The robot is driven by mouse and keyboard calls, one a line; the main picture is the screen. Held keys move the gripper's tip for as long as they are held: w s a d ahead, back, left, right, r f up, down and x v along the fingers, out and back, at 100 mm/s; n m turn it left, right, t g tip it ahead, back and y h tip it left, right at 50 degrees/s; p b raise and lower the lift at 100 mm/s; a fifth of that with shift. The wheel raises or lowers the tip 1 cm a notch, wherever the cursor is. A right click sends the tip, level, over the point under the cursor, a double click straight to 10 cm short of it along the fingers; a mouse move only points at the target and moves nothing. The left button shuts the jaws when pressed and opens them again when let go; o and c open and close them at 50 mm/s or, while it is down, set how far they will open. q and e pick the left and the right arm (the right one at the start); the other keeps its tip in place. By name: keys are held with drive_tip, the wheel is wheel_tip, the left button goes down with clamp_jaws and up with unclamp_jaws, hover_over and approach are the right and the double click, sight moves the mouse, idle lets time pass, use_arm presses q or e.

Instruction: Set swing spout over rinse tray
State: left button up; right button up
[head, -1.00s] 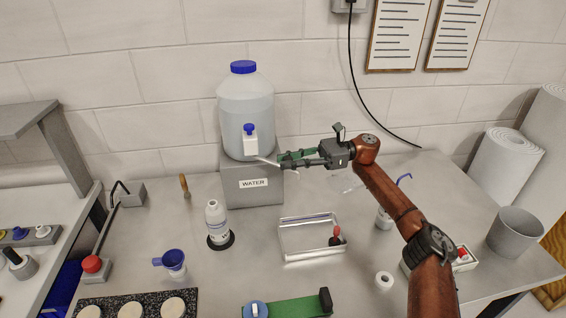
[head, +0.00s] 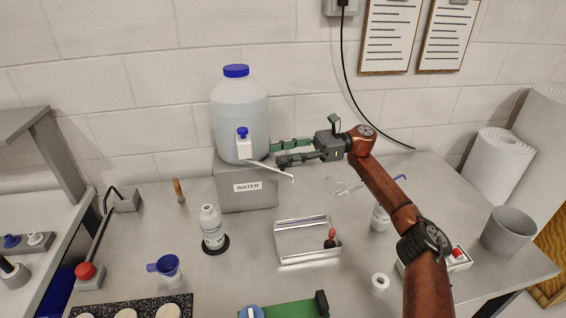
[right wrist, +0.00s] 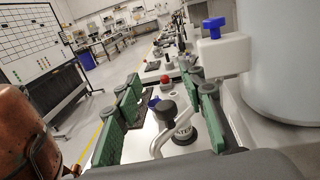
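The swing spout (head: 276,171) is a thin pale pipe running from the white tap with a blue handle (head: 242,147) on the water jug (head: 240,112). I cannot tell exactly whether the tip is over the tray. My right gripper (head: 275,153) is open, its fingers apart, close behind the spout. In the right wrist view the curved spout (right wrist: 180,127) shows between the green fingers (right wrist: 165,95), without visible grip. My left gripper is out of view.
A red-and-black item (head: 330,238) sits in the tray's right corner. A grey bin (head: 508,232) is at the far right. Bench surface between tray and bin is partly clear.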

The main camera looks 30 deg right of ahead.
wheel_tip(320, 180, up, 6)
drive_tip(key=shift+r, duration=0.1)
idle(0.6)
